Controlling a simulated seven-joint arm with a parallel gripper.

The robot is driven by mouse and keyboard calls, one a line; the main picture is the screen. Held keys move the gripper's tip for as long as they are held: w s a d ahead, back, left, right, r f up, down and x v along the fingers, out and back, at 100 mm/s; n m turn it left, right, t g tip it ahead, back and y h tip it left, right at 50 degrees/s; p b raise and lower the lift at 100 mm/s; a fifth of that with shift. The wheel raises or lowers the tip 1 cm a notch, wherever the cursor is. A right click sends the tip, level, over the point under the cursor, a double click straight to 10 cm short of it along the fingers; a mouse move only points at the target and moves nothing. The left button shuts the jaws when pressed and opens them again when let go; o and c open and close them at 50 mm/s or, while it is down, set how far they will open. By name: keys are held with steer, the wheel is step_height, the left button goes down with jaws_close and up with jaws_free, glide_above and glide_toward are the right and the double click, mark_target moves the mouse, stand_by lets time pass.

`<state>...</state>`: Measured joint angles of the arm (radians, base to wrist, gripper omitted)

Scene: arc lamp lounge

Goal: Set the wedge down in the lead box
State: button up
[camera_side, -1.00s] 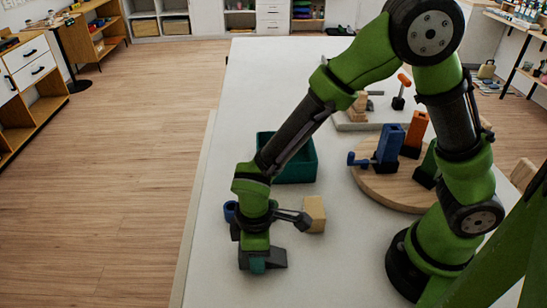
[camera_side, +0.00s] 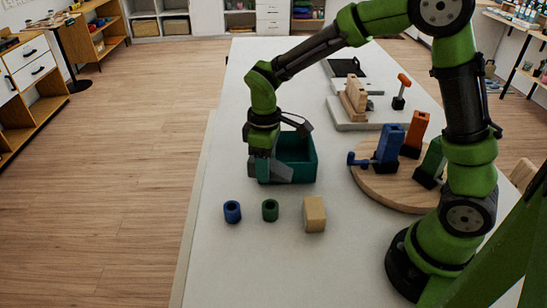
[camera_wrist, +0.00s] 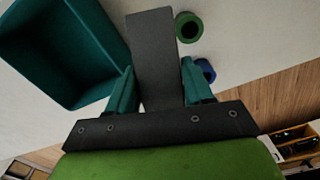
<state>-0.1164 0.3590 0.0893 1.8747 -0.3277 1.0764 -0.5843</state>
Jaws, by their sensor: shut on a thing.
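The wedge is a dark grey piece (camera_side: 281,172), seen as a long flat dark face in the wrist view (camera_wrist: 152,45). My gripper (camera_side: 266,168) is shut on it; the teal fingers (camera_wrist: 158,82) press on both sides in the wrist view. An open teal box (camera_side: 306,158), the only box I see on the table, is partly hidden behind the gripper and wedge in the side view. In the wrist view the box (camera_wrist: 55,45) lies to the left of the wedge, close to it. The wedge appears held above the table, near the box's left side.
A blue ring (camera_side: 232,212), a green ring (camera_side: 270,210) and a wooden block (camera_side: 314,214) stand in front of the box. A round board (camera_side: 392,192) with toggle clamps is to the right. The table's front left is clear.

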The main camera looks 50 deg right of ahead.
steer(key=n, duration=0.1)
glide_toward(282, 158)
steer(key=s+a+r, duration=0.3)
steer(key=a, duration=0.1)
steer(key=n, duration=0.2)
steer(key=f, duration=0.9)
steer(key=shift+w+d+f, duration=0.1)
steer(key=shift+d+f, duration=0.1)
steer(key=shift+d, duration=0.1)
steer(key=shift+f, duration=0.1)
steer(key=o, duration=1.1)
